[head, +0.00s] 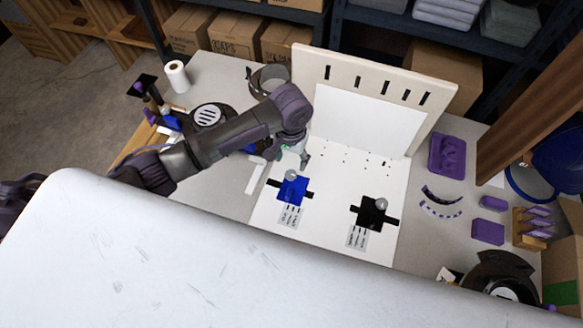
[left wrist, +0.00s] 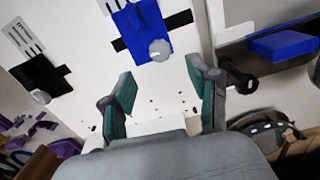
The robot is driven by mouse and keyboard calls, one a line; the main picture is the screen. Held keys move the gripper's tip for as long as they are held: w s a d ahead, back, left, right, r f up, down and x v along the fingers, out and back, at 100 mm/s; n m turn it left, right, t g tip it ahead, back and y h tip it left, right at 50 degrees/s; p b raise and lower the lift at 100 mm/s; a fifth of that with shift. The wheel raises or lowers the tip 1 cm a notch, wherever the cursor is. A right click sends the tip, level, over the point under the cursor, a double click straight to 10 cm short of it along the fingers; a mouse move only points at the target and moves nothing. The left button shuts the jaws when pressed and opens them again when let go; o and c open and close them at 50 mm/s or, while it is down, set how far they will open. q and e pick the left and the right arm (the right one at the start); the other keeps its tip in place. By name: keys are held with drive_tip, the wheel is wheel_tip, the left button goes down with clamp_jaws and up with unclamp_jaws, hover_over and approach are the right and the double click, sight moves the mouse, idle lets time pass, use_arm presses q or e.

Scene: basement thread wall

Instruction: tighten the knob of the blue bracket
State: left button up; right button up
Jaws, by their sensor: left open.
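The blue bracket (head: 294,191) lies on the white board, with a black strip under it and a slotted pale label below it. Its round grey knob (head: 291,174) is at its upper edge in the head view. The left wrist view shows the blue bracket (left wrist: 138,28) and its knob (left wrist: 159,50) beyond my fingers. My left gripper (head: 303,160) is open and empty, just above the knob in the head picture and apart from it. The left wrist view shows its two teal-padded fingers (left wrist: 163,93) spread wide. My right gripper does not show.
A black bracket (head: 371,213) with a grey knob (head: 381,204) lies on the board to the right. An upright slotted panel (head: 372,85) stands behind. Purple parts (head: 447,154) lie at the right. A dark ring-shaped item (head: 268,78) stands at the back left.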

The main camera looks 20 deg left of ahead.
sight(291, 173)
use_arm(q)
wheel_tip(291, 173, down, 6)
drive_tip(key=shift+w+f, duration=0.1)
drive_tip(key=shift+f, duration=0.45)
drive_tip(key=c, duration=0.4)
clamp_jaws()
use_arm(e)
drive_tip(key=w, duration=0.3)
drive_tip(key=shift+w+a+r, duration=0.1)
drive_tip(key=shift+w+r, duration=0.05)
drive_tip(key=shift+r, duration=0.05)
